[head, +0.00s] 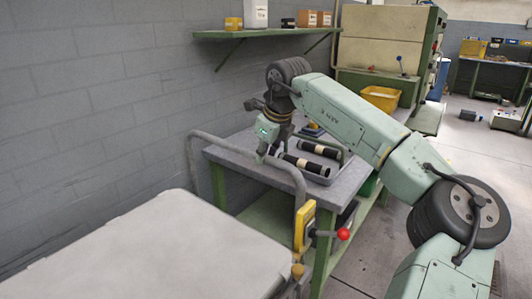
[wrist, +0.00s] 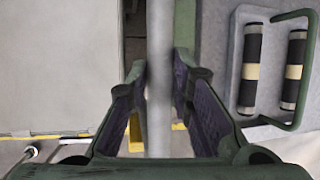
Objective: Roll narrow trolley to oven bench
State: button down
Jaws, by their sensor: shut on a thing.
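The trolley (head: 150,250) has a flat pale-grey top and stands at the lower left, by the wall. Its grey tubular handle (head: 222,141) arches up at the end facing the bench. My gripper (head: 266,152) is shut on the handle's top bar. In the wrist view the bar (wrist: 160,50) runs between the two dark finger pads of my gripper (wrist: 160,90). A green-framed bench (head: 230,157) with a grey top stands just beyond the handle. I cannot tell whether it is the oven bench. The trolley's wheels are hidden.
A tray (head: 318,177) with dark, pale-banded rollers lies on the bench. A yellow box with a red-knobbed lever (head: 343,234) is near the bench's front corner. A green machine (head: 385,50) and yellow bin (head: 381,98) stand behind.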

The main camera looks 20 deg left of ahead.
jog(key=shift+w+d+r, duration=0.1)
jog(key=shift+w+r, duration=0.1)
jog(key=c, duration=1.4)
grip_release()
jog(key=shift+f, duration=0.1)
jog(key=v, duration=1.2)
